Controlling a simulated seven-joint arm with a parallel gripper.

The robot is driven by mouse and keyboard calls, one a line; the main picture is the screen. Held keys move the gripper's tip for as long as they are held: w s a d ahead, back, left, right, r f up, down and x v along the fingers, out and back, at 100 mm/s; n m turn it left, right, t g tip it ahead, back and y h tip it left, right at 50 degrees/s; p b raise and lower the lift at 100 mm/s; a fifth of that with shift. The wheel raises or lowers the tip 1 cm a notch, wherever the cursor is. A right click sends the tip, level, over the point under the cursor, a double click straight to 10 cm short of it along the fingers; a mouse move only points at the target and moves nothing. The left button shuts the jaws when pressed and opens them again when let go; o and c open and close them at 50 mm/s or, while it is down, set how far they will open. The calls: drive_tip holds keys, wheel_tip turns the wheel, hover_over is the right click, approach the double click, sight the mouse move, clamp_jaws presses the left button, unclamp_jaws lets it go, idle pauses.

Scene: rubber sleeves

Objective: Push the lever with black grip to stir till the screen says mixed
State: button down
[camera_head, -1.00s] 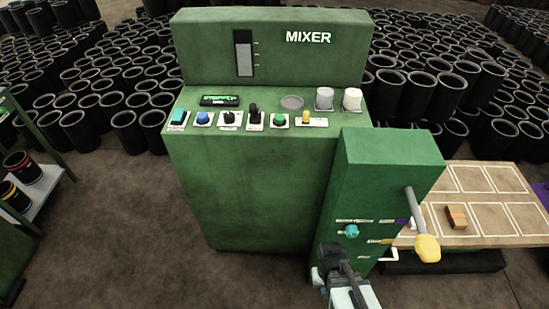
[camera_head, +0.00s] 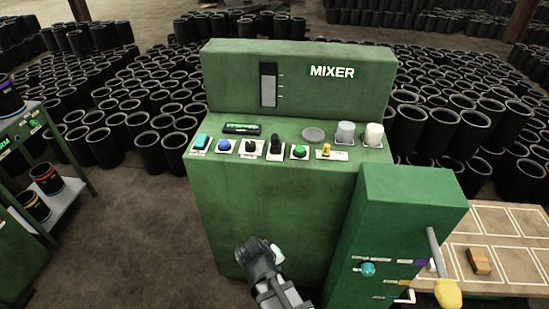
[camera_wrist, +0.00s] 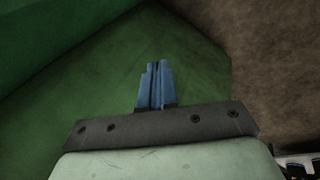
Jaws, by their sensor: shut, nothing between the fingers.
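The green mixer (camera_head: 265,215) stands in the middle of the head view. On its sloped panel stands a short lever with a black grip (camera_head: 276,145), between a black knob (camera_head: 250,147) and a green button (camera_head: 299,151). A small dark screen (camera_head: 242,129) at the panel's upper left shows green text too small to read surely. My gripper (camera_head: 254,248) is in front of the mixer body, below the panel and apart from the lever. In the wrist view its blue fingers (camera_wrist: 157,68) are shut and empty before a green surface; the lever is not in that view.
A green cabinet (camera_head: 412,190) at the right carries a lever with a yellow grip (camera_head: 448,292). A shelf (camera_head: 60,185) stands left; black sleeves (camera_head: 437,130) fill the background.

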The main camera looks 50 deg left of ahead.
sight(275, 142)
drive_tip(key=s+a+r+n+t+y, duration=0.15)
drive_tip(key=a+r+t, duration=0.25)
drive_tip(key=a+r, duration=0.55)
drive_tip(key=w+r+t+y, duration=0.1)
drive_tip(key=w+r+t, duration=0.2)
drive_tip(key=r, duration=0.4)
drive_tip(key=w+r+n+t+y, duration=0.1)
drive_tip(key=w+r+t, duration=0.2)
drive_tip(key=r, duration=0.5)
drive_tip(key=shift+w+a+r+t, duration=0.25)
drive_tip(key=shift+t, duration=0.15)
drive_tip(key=shift+w+a, duration=0.1)
drive_tip(key=shift+a, duration=0.05)
drive_tip(key=shift+w+a+r, duration=0.65)
drive_tip(key=shift+w+a, duration=0.25)
drive_tip(key=shift+w+a+r, duration=0.6)
drive_tip(key=shift+w+a, duration=0.25)
drive_tip(key=shift+w, duration=0.05)
drive_tip(key=shift+w+a+r, duration=0.65)
drive_tip(key=shift+w+a, duration=0.25)
drive_tip(key=shift+w+a, duration=0.1)
drive_tip(key=shift+w+a+r, duration=0.15)
drive_tip(key=shift+w, duration=0.05)
